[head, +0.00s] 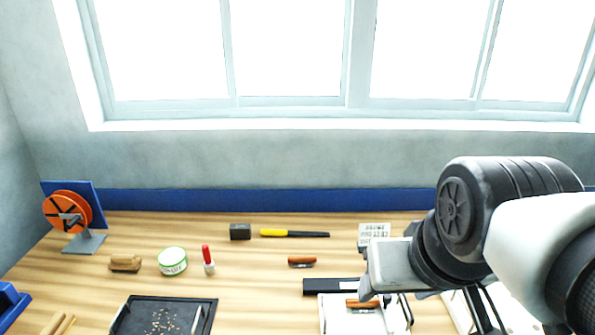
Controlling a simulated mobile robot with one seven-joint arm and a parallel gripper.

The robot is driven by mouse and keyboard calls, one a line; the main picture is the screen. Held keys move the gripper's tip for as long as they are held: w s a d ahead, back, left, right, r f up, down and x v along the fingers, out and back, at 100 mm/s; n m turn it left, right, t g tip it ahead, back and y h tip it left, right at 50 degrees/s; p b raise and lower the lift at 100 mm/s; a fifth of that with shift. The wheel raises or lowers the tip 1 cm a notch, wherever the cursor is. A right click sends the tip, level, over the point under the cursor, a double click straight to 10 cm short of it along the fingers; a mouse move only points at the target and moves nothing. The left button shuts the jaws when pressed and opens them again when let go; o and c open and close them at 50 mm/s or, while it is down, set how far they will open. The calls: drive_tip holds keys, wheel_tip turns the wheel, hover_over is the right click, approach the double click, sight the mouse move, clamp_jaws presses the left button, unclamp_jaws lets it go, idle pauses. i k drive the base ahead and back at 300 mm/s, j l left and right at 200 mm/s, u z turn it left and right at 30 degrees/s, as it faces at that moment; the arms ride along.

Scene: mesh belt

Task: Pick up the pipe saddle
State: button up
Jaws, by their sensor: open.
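I cannot tell for sure which object is the pipe saddle. A small reddish-brown piece with dark ends (302,261) lies on the bench right of centre. A similar orange-brown piece (358,303) shows lower down over a white tray (333,320), partly hidden by my gripper. My gripper (385,298) is at the lower right, pointing down over the tray area. It is open. Its fingers are small and partly hidden by its own body, so I cannot tell whether anything is between them.
A black tray with small bits (200,322), a green-and-white tin (172,261), a red-capped tube (208,262) and a wooden-backed piece (125,263) stand left. A dark block (240,231) and yellow-handled tool (290,233) lie behind. An orange reel (66,212) stands far left.

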sight(299, 262)
drive_tip(key=k+j, duration=0.45)
drive_tip(key=j, duration=0.15)
drive_tip(key=z, duration=1.45)
drive_tip(key=k+j+z, duration=0.1)
drive_tip(key=k+j, duration=0.2)
drive_tip(key=j, duration=0.15)
drive_tip(key=k+j+z, duration=0.1)
drive_tip(key=k+j, duration=0.2)
drive_tip(key=j, duration=0.1)
